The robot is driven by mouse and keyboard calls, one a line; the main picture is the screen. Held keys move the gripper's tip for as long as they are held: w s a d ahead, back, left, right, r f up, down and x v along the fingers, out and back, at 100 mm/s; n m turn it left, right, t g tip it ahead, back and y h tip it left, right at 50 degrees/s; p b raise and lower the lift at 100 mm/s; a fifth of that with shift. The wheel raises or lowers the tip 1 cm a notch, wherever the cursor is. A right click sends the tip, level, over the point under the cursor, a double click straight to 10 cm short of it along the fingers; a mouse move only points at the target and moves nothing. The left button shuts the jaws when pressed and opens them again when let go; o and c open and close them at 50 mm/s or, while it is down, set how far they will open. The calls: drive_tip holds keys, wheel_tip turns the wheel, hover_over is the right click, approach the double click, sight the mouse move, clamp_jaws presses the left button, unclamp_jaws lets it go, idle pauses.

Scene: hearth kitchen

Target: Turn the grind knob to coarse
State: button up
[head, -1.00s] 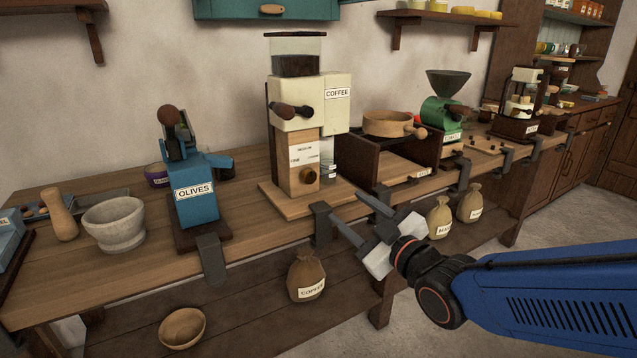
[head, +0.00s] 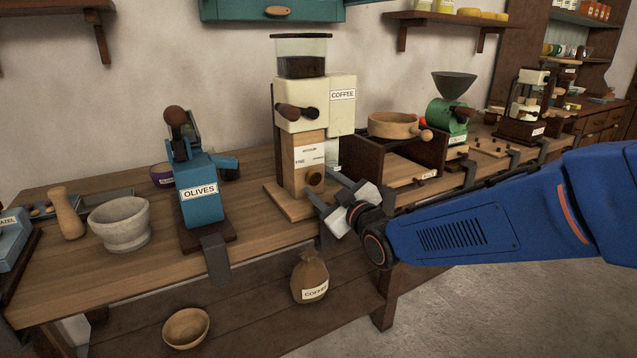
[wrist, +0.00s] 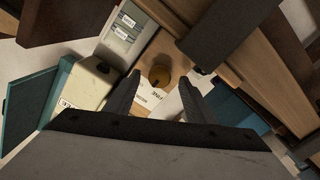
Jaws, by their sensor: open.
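The coffee grinder (head: 325,105) stands on the wooden bench, cream on top with a wooden lower front. Its round brass-brown grind knob (head: 315,179) is low on that front, below a white scale plate (head: 308,156) with small lettering. The words MEDIUM and FINE seem to be on the plate; I cannot tell where the knob points. My gripper (head: 322,192) is open, its fingers close to the knob in the head view. In the wrist view the knob (wrist: 160,75) sits beyond and between the two spread fingertips (wrist: 160,88); contact is not visible.
A blue olives press (head: 198,190) and a stone mortar (head: 120,222) stand to the left. A wooden box with a round sieve (head: 393,125) and a green mill (head: 450,120) stand to the right. A coffee sack (head: 310,278) sits on the lower shelf.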

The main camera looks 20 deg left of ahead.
sight(313, 177)
drive_tip(key=shift+x, duration=1.25)
drive_tip(key=c, duration=1)
drive_tip(key=shift+c, duration=0.2)
drive_tip(key=shift+m, duration=0.4)
drive_tip(key=m, duration=0.5)
drive_tip(key=shift+m, duration=0.3)
drive_tip(key=m, duration=0.5)
drive_tip(key=shift+s+m, duration=0.1)
drive_tip(key=shift+m, duration=0.2)
